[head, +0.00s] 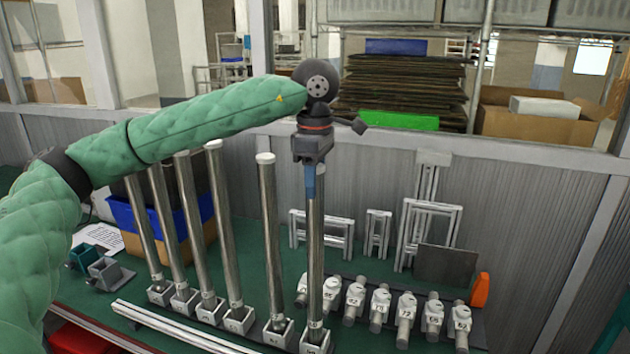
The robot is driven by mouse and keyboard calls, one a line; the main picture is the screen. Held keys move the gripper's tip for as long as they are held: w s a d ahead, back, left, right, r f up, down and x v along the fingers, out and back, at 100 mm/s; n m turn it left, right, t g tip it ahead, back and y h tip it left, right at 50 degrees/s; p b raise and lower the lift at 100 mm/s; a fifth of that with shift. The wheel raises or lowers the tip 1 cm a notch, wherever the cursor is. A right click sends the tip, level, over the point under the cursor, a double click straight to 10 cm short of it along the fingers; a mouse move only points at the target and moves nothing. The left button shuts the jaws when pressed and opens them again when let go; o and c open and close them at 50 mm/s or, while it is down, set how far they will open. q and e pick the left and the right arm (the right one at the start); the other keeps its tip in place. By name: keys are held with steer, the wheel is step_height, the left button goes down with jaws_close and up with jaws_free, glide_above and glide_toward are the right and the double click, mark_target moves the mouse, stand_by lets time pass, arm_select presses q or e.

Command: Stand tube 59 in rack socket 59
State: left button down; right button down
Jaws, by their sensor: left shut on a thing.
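My left gripper (311,165) is shut on the upper part of a long, upright metal tube (316,240). The tube's lower end, with a small pale label, meets a square rack socket (314,344) at the bottom edge of the view. I cannot tell whether the end is fully seated inside. The socket's number is too small and cut off to read surely. Several similar tubes, such as the nearest one (270,240), stand in numbered sockets in a row to the left, leaning in the picture. My right gripper is not in view.
A blue bin (125,212) is behind the left tubes. A metal rail (190,330) runs in front.

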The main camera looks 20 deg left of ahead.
arm_select(q)
steer(key=shift+b, duration=0.4)
stand_by(0.5)
steer(key=shift+f+b, duration=0.55)
steer(key=shift+f, duration=0.1)
stand_by(0.4)
steer(key=c, duration=1.2)
jaws_free()
steer(key=shift+r+p, duration=1.7)
steer(key=shift+r, duration=3.85)
